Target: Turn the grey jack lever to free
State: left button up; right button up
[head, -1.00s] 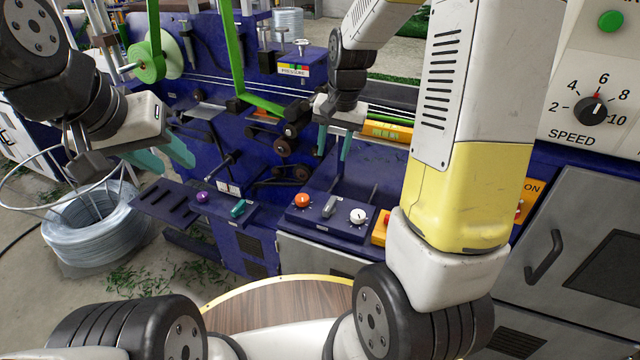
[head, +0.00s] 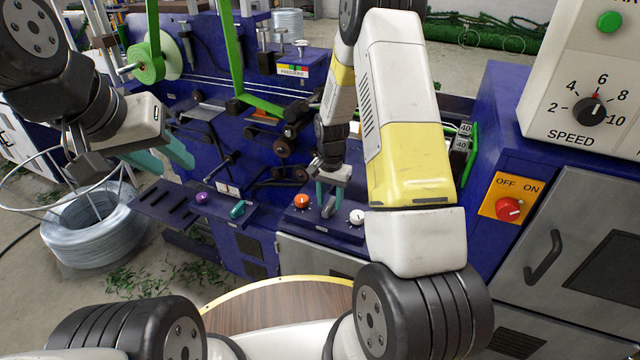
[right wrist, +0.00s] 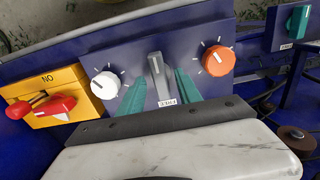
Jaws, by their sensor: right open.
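The grey jack lever (head: 329,208) stands on the blue control panel between an orange knob (head: 302,201) and a white knob (head: 357,216). In the right wrist view, the lever (right wrist: 157,76) points roughly upright in the picture, with a small white label (right wrist: 167,103) reading FREE at its lower end. My right gripper (head: 326,188) is over the lever. In the right wrist view its teal fingers (right wrist: 160,92) are open, one on each side of the lever, with a visible gap on both sides. My left gripper (head: 168,156) is open and empty at the left, away from the panel.
A red switch on a yellow plate (right wrist: 50,105) is beside the white knob in the right wrist view. A teal knob (head: 238,209) and a purple knob (head: 201,198) are on the left panel. A wire coil (head: 85,232) lies on the floor at left.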

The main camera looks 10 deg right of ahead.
jog(key=shift+f, duration=0.45)
grip_shut()
